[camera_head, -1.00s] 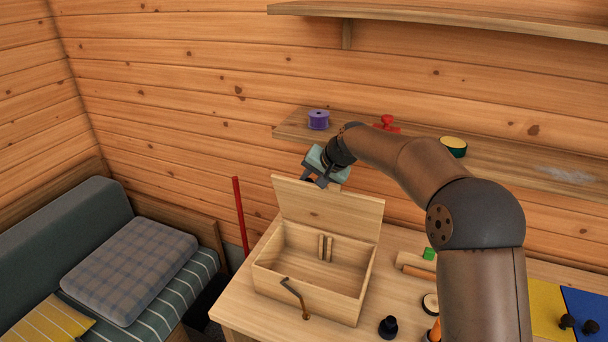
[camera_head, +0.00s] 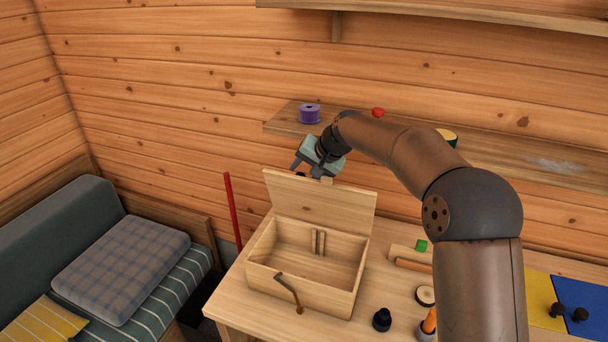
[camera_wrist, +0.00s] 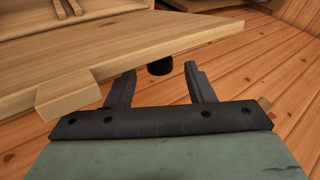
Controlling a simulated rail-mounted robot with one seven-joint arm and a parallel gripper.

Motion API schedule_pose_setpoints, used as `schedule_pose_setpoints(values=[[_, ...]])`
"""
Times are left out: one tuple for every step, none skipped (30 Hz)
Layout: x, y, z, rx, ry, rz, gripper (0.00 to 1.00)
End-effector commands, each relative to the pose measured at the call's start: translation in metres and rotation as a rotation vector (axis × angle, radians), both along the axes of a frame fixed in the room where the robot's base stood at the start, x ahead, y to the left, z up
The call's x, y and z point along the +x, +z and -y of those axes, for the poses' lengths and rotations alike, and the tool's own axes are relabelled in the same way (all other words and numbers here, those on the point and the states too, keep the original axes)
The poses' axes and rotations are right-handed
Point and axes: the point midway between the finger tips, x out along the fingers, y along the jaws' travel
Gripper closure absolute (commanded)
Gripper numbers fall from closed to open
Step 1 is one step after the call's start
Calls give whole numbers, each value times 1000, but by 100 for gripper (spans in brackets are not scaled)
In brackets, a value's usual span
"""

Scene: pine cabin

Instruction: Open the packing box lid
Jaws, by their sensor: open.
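The packing box (camera_head: 311,299) is a pale wooden box on the workbench. Its lid (camera_head: 318,206) stands raised at the back edge, and the box interior is exposed, with two small wooden pieces (camera_head: 319,242) against the back wall. My gripper (camera_head: 301,168) is just above the lid's top edge, in front of the wall shelf. In the wrist view my gripper (camera_wrist: 160,82) has its two dark fingers spread apart with nothing between them. The lid (camera_wrist: 130,50) crosses that view beyond the fingers, with a small wooden tab (camera_wrist: 68,93) on its edge at left.
A wall shelf (camera_head: 480,152) behind my arm holds a purple spool (camera_head: 309,114). A red pole (camera_head: 233,211) leans left of the bench.

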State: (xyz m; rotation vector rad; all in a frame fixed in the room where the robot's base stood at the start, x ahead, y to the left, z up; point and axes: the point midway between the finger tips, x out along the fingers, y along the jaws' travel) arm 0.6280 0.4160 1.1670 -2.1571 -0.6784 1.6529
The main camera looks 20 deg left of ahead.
Motion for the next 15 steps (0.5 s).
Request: schedule_pose_setpoints(values=[[-1,6,6,1,-2,3,51],[-3,10,9,1,-2,3,51],[-5,17,14,1,-3,4,51],[-6,23,18,1,-3,4,51],[-7,29,23,1,-3,4,51],[-10,37,29,1,-3,4,51],[-11,43,33,1,-3,5,51],[-13,49,37,1,-3,4,51],[-15,57,43,1,-3,4,51],[-17,64,47,2,-4,4,51],[-18,69,51,2,-4,4,51],[-20,77,56,2,-3,5,51],[-22,83,60,2,-2,4,51],[-23,88,64,2,-3,4,51],[-25,95,68,1,-3,3,51]])
